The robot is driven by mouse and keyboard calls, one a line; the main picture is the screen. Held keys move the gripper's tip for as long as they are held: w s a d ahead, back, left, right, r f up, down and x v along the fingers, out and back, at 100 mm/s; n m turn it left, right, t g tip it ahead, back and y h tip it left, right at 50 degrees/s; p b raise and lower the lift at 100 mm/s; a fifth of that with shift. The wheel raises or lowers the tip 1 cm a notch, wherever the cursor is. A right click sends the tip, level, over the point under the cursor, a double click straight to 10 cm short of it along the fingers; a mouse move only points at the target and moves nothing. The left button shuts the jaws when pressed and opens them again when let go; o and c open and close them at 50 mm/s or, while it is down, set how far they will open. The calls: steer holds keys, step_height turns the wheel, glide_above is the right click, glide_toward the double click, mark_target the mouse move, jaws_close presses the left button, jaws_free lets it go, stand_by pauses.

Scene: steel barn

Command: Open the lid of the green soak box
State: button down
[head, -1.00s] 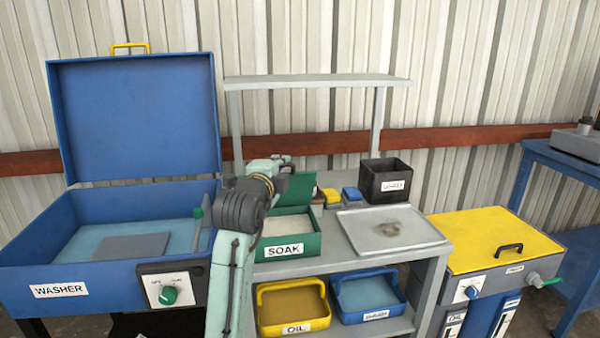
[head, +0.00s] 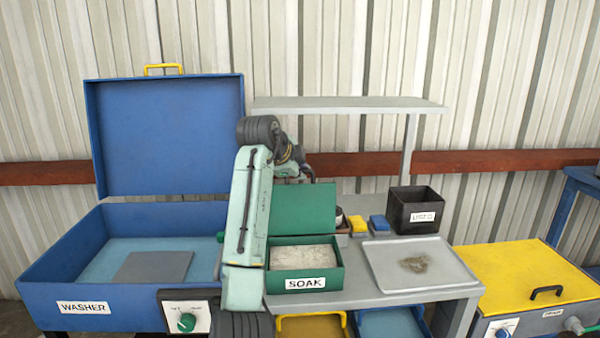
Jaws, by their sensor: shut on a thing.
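The green soak box (head: 334,270) sits on the grey bench, labelled SOAK, with a pale grey content visible inside. Its green lid (head: 303,208) stands raised at the back, its inner face toward me. My gripper (head: 304,175) is at the lid's top edge, partly hidden behind my wrist and the lid. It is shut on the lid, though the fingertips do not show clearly. My arm crosses in front of the box's left side.
The blue washer (head: 60,250) with its lid up stands left of my arm. A grey tray (head: 418,285) lies right of the box, with a black bin (head: 416,208) behind it. A shelf (head: 350,104) stands above the bench. A yellow-lidded unit (head: 525,270) is at far right.

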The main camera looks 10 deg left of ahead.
steer(key=shift+w+r, duration=0.1)
stand_by(0.3)
steer(key=c, duration=1.7)
jaws_free()
steer(key=v, duration=1.2)
